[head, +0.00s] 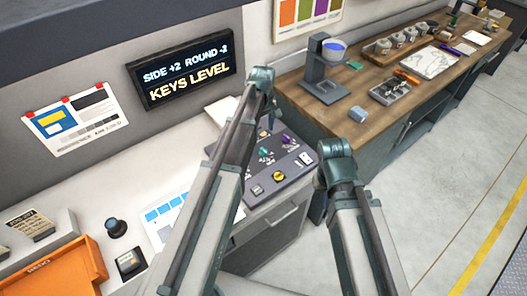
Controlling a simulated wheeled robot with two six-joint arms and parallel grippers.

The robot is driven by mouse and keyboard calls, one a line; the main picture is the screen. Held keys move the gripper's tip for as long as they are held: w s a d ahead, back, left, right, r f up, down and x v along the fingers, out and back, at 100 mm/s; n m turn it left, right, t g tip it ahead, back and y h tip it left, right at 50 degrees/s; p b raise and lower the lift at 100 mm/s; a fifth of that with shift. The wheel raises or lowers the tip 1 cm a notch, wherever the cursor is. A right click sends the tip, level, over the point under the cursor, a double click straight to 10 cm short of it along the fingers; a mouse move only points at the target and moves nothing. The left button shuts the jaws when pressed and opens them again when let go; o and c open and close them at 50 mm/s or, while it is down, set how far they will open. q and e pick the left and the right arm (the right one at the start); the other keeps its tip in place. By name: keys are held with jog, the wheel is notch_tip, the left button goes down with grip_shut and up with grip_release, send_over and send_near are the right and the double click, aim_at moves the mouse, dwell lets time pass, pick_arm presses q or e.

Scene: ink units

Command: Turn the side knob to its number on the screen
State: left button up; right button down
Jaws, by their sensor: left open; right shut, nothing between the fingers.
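The screen (183,70) on the wall reads "SIDE +2 ROUND -2" and "KEYS LEVEL". A dark control console (283,171) stands on the white worktop, partly behind my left arm. Its top carries a green knob (265,155), a purple knob (290,141), a yellow round control (278,176) and pale keys. I cannot tell which control is the side knob or read its setting. My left arm rises across the console's left part, and my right arm ends in a joint just right of the console. Neither gripper's fingers show.
An orange bin (62,272) and a dark blue-topped knob-like piece (116,228) are at lower left. The floor at right is clear.

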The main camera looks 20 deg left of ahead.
aim_at(263, 150)
pick_arm(q)
notch_tip(263, 150, down, 11)
jog(key=b, duration=1)
jog(key=shift+f, duration=0.15)
grip_shut()
